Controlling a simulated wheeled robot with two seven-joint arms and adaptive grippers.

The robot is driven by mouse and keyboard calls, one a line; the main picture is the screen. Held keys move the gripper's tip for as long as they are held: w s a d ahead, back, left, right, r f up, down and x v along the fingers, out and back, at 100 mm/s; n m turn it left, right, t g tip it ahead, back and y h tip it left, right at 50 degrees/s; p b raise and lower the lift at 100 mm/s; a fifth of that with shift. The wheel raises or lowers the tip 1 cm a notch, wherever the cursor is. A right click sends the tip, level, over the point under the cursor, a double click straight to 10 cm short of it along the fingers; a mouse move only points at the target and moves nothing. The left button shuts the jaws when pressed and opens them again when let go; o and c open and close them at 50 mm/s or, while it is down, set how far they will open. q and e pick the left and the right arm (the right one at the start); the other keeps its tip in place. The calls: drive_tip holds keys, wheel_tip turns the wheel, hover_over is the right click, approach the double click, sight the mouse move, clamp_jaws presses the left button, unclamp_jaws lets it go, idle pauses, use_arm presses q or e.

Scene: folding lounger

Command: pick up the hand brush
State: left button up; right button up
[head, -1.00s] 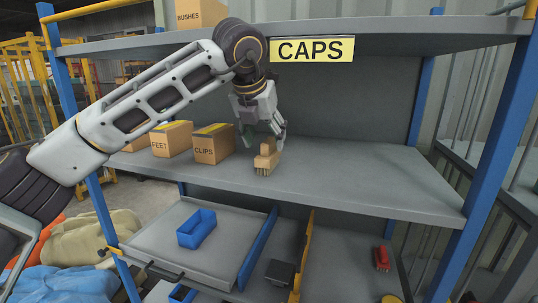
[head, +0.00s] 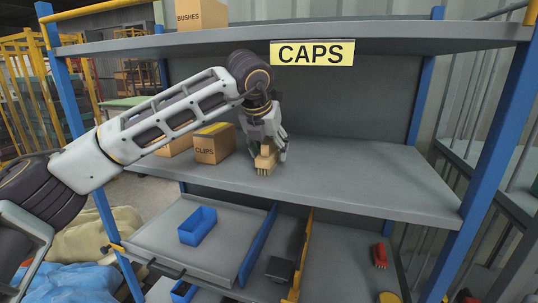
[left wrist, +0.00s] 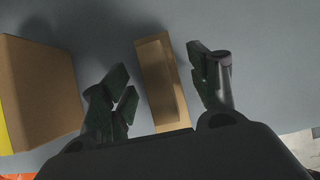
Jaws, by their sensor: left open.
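The hand brush (head: 265,162) has a tan wooden body with bristles pointing down. It stands on the middle shelf (head: 345,182), just right of the CLIPS box. My left gripper (head: 268,148) is lowered over it from above and hides its upper back part. In the left wrist view the brush (left wrist: 162,85) lies between the two open fingers (left wrist: 165,90), with gaps showing on both sides. My right gripper is not in view.
The CLIPS box (head: 213,144) stands close on the left of the brush; it also shows in the left wrist view (left wrist: 38,90). The upper shelf (head: 400,32) is above. The middle shelf is clear to the right. A blue bin (head: 197,226) sits below.

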use_arm(q)
drive_tip(key=shift+f, duration=0.1)
idle(0.4)
drive_tip(key=c, duration=1.2)
